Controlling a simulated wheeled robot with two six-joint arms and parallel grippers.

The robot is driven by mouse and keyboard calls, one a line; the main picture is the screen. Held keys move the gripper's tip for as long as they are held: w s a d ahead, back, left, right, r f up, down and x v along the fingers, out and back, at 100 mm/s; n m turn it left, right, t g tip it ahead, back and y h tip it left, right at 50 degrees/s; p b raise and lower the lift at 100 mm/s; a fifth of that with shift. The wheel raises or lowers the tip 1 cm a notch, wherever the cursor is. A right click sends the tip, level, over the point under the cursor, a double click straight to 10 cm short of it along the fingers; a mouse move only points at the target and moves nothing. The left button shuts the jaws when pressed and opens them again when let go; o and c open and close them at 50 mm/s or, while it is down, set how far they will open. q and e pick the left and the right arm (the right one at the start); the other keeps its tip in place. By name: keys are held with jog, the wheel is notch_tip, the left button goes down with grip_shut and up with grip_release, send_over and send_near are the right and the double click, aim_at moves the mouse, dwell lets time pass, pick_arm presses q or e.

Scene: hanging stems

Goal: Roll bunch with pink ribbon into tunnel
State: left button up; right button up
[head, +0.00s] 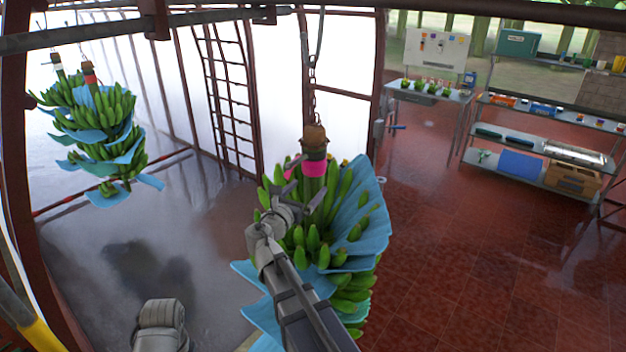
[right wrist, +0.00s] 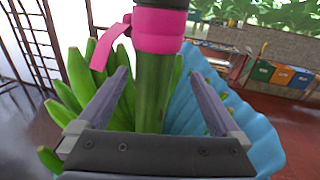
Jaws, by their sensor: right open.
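A green banana bunch (head: 313,238) wrapped in blue sheets hangs by a chain (head: 312,85) in the middle of the head view. A pink ribbon (head: 314,168) circles its stem near the top; the ribbon also shows large in the right wrist view (right wrist: 159,28). My right gripper (head: 298,200) is in front of the bunch, below the ribbon. In the right wrist view its two fingers (right wrist: 154,74) are apart, with the green stem (right wrist: 153,95) showing between them. I cannot tell whether they touch it. My left gripper is not in view. I cannot clearly pick out the tunnel.
A rail (head: 85,38) runs overhead. A ladder-like frame (head: 228,95) stands behind. Shelves (head: 545,145) and a small table (head: 430,90) stand at the right; tiled floor between is clear.

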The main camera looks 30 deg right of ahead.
aim_at(312, 184)
jog(key=x, duration=0.6)
jog(key=shift+w+d, duration=0.1)
jog(key=shift+c, duration=0.4)
jog(key=c, duration=1.2)
grip_shut()
